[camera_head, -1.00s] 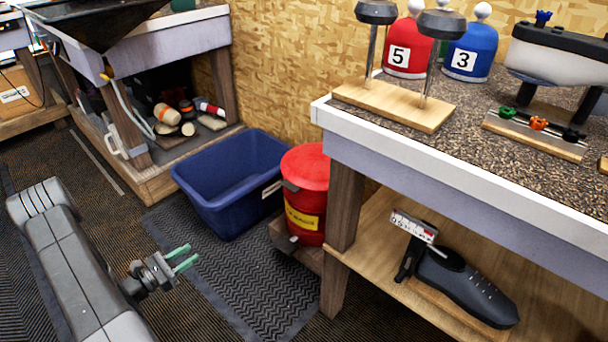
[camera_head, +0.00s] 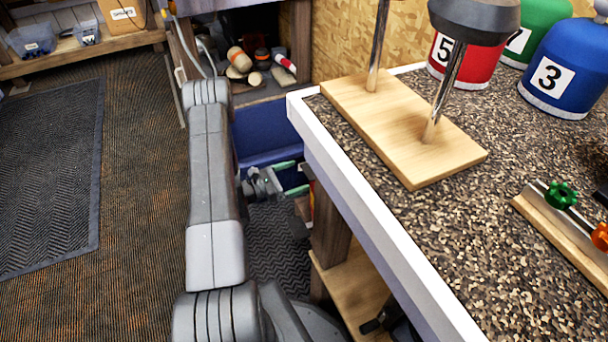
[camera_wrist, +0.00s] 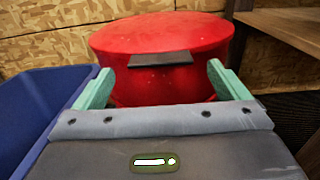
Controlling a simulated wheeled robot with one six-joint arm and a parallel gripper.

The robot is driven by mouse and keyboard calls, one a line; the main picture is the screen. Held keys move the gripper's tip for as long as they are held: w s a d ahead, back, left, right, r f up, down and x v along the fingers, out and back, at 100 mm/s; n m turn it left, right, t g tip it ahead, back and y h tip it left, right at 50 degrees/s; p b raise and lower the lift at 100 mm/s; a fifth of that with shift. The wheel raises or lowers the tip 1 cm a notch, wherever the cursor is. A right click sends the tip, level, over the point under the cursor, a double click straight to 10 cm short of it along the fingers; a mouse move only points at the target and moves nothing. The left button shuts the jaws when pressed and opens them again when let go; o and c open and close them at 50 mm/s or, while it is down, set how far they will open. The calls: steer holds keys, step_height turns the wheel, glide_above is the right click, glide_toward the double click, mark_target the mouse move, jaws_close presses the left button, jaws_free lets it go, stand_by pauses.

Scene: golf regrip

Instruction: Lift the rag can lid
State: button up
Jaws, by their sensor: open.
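The red rag can lid (camera_wrist: 165,32) fills the upper middle of the wrist view, with a dark flat tab (camera_wrist: 160,60) on its near side. The lid looks shut on the can. My gripper (camera_wrist: 155,82) is open, its two green fingers to either side of the tab and nothing held between them. I cannot tell whether the fingers touch the can. In the head view my gripper (camera_head: 292,178) is low beside the workbench. Only a sliver of the red can (camera_head: 312,205) shows there, and the bench hides its lid.
A blue bin (camera_head: 262,130) stands close to the left of the can; it also shows in the wrist view (camera_wrist: 38,105). The workbench (camera_head: 370,220) with its white edge overhangs at right. A wooden wall (camera_wrist: 60,35) is behind the can. Open floor lies left.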

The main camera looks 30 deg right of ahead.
steer(key=shift+s+d, duration=0.2)
steer(key=shift+d, duration=1.6)
steer(key=shift+c, duration=0.4)
steer(key=c, duration=1.3)
step_height(320, 180, up, 25)
steer(key=y+p, duration=0.8)
steer(key=p, duration=1.1)
glide_above(305, 173)
steer(key=d, duration=0.9)
steer(key=s+d+r+p, duration=0.1)
steer(key=d+r+p, duration=0.2)
steer(key=d+p, duration=0.2)
steer(key=s+d+r+y+p, duration=0.1)
steer(key=d+r+p, duration=0.2)
steer(key=d, duration=0.8)
steer(key=s+d+r+t+p, duration=0.1)
steer(key=d+r+p, duration=0.2)
steer(key=d+p, duration=0.4)
steer(key=shift+s+d+r+y, duration=0.2)
steer(key=shift+d+r+y, duration=0.1)
steer(key=shift+d, duration=0.35)
